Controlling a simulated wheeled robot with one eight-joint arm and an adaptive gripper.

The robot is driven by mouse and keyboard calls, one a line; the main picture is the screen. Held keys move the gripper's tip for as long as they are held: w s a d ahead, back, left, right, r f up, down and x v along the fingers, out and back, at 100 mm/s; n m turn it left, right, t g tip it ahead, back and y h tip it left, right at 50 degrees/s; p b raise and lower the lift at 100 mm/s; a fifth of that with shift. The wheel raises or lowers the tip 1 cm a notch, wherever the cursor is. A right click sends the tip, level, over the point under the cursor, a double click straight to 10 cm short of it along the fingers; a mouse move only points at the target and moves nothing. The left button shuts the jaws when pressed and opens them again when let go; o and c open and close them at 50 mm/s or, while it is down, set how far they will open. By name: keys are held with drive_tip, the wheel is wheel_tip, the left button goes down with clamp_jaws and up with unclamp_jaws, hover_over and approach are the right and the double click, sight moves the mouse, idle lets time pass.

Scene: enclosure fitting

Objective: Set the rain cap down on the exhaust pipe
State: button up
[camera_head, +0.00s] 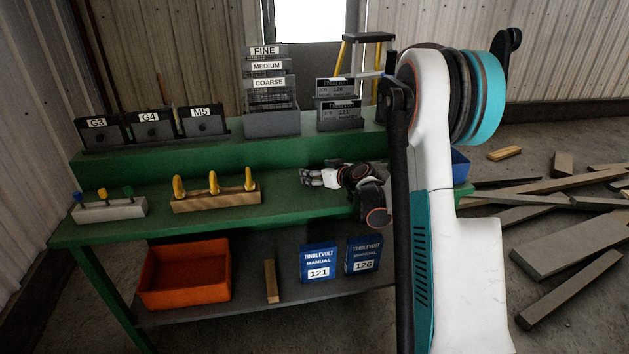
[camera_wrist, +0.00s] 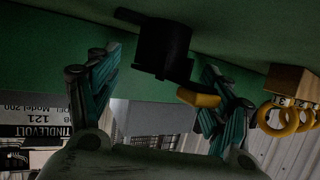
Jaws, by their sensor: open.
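In the wrist view, which is upside down, a black cylindrical piece (camera_wrist: 165,47) with a yellow tab (camera_wrist: 198,98) appears to stand on the green bench. It looks like the rain cap, though it is too dark to be sure. My gripper (camera_wrist: 160,85) is open, its teal fingers apart on either side of the piece in the picture, holding nothing. In the head view my gripper (camera_head: 318,177) is low over the bench, pointing left, and the black piece is not clearly distinguishable. I cannot pick out the exhaust pipe in either view.
A wooden block with yellow rings (camera_head: 215,201) stands left on the green bench (camera_head: 285,206); it also shows in the wrist view (camera_wrist: 290,80). A grey peg block (camera_head: 112,211) is farther left. Labelled boxes and mesh racks (camera_head: 271,122) line the raised shelf.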

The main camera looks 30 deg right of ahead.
sight(313, 169)
drive_tip(key=x, duration=0.3)
drive_tip(key=shift+f+b, duration=0.1)
drive_tip(key=shift+b, duration=0.3)
drive_tip(key=c, duration=1.3)
drive_tip(key=shift+o, duration=0.2)
drive_tip(key=shift+r, duration=0.25)
